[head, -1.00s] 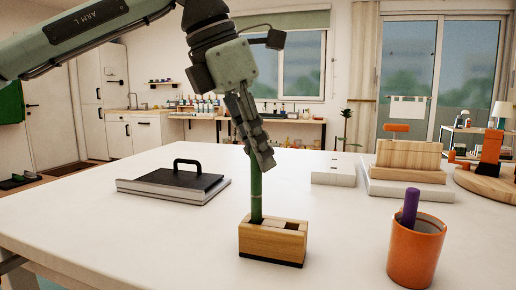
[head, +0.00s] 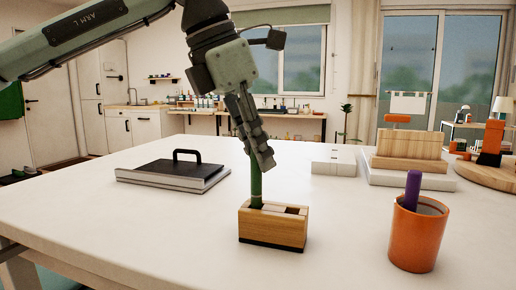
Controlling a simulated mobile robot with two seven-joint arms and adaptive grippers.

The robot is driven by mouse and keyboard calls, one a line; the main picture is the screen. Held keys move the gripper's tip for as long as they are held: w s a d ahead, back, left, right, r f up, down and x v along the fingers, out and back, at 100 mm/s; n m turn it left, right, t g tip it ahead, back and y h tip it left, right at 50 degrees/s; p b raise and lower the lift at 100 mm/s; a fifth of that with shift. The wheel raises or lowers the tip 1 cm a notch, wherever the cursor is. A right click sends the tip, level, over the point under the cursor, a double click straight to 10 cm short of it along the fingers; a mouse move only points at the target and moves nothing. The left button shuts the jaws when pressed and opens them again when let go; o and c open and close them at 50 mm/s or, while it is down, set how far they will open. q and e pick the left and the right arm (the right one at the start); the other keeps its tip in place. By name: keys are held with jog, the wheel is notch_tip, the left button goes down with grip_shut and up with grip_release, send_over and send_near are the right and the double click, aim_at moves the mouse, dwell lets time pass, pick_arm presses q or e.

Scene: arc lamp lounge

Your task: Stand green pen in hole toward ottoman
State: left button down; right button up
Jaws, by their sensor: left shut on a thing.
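The green pen (head: 256,188) is upright, its upper part between the fingers of my left gripper (head: 260,158). My left gripper points down and is shut on it. The pen's lower end is inside the left hole of a small wooden block (head: 272,230) with a dark base. The block stands on the white table. Another opening shows on the right of the block's top. The pen's tip is hidden in the block. My right gripper is not in view. I cannot make out an ottoman.
An orange cup (head: 416,236) with a purple pen (head: 413,188) stands at the right. White blocks (head: 333,160) and a wooden stand (head: 410,146) are behind. The table's front left is clear.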

pick_arm(q)
jog(key=shift+f+b, duration=0.45)
jog(key=shift+f, duration=0.25)
jog(key=c, duration=1.4)
grip_release()
jog(key=shift+c, duration=0.2)
jog(key=shift+r, duration=0.15)
jog(key=v, duration=1.1)
jog(key=shift+s+a+r, duration=0.15)
jog(key=shift+a+r, duration=0.1)
jog(key=shift+r, duration=0.05)
